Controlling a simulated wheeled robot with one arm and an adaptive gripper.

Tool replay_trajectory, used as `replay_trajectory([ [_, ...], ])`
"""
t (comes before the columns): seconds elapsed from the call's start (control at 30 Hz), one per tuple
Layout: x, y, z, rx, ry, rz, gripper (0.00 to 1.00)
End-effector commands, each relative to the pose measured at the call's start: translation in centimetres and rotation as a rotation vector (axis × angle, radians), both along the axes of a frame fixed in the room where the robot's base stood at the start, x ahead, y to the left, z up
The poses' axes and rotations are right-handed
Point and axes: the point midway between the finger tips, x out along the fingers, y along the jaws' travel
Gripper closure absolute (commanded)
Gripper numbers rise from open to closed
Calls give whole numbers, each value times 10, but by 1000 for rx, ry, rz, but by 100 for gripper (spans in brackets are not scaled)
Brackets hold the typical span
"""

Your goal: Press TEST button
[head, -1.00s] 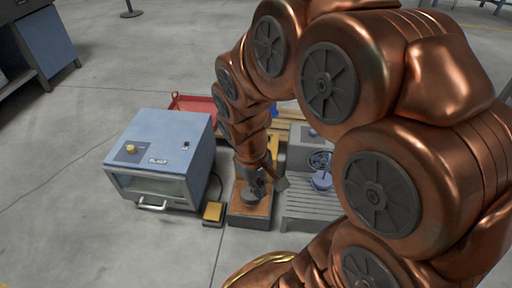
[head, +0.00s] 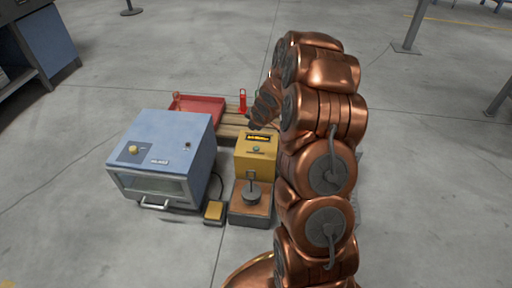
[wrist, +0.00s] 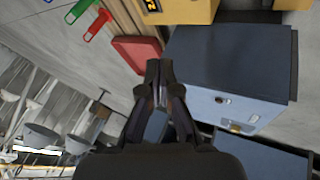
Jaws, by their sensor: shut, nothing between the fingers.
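A yellow box (head: 255,168) with a dark display stands behind a brown-topped base (head: 245,207) that carries a grey round weight-like piece (head: 252,192). A small round button-like spot (head: 258,150) shows on the yellow box below the display. No TEST lettering can be read. My gripper (head: 252,125) is partly seen near the back of the yellow box, with the arm to its right. In the wrist view my gripper (wrist: 158,72) is shut and empty. The yellow box (wrist: 185,10) is cut off at the top of that view.
A blue cabinet (head: 172,128) with a yellow knob and a front handle stands left. A yellow pedal-like block (head: 214,211) lies on the floor. A red tray (head: 200,104) and a red upright piece (head: 242,100) are behind. Open floor lies left.

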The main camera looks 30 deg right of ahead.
Motion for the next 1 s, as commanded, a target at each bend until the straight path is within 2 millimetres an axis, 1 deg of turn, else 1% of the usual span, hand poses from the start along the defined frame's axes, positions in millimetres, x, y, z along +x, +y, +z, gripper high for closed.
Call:
replay_trajectory([
  [0.03, 6, -9, -10, -1, -22, 22, 100],
  [0.1, 16, -18, -21, -3, -59, 59, 100],
  [0.2, 25, -27, -35, -4, -106, 107, 100],
  [0.33, 32, -36, -49, -4, -155, 152, 100],
  [0.53, 36, -40, -56, -3, -190, 185, 100],
  [1.0, 36, -40, -60, -4, -192, 188, 100],
])
